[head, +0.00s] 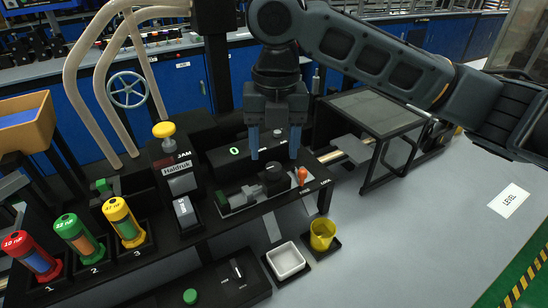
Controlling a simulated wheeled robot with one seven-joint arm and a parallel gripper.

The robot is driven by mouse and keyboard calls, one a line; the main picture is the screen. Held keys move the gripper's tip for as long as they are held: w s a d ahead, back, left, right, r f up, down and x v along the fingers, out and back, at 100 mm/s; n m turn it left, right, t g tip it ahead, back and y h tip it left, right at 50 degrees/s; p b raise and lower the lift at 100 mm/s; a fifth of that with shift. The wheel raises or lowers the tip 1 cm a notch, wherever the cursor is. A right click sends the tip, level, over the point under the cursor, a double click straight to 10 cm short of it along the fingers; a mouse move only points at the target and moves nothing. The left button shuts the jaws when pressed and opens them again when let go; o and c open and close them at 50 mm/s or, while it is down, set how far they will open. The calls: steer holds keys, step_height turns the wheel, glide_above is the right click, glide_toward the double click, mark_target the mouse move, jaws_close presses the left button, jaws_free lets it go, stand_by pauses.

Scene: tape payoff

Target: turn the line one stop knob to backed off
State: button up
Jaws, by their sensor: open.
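My gripper (275,155) hangs pointing down in the head view, its two blue fingers apart with nothing between them. It is above a small mechanism (262,190) on the black bench. The mechanism has a green part (222,198) at its left, a black round body in the middle and an orange lever (302,175) at its right, just right of the right finger. A yellow knob (164,129) tops the box marked JAM and Haldruk. A green knob (190,296) sits on the lower front panel. No readable label shows which is the line one stop knob.
Red, green and yellow cylinders (120,222) stand in numbered holders at left. A white tray (286,261) and a yellow cup (321,235) sit in front. A dark framed guard (380,130) stands at right. A handwheel (127,90) is behind. Grey floor at right is open.

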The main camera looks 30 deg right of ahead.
mark_target(275, 167)
steer(key=shift+r, duration=1.95)
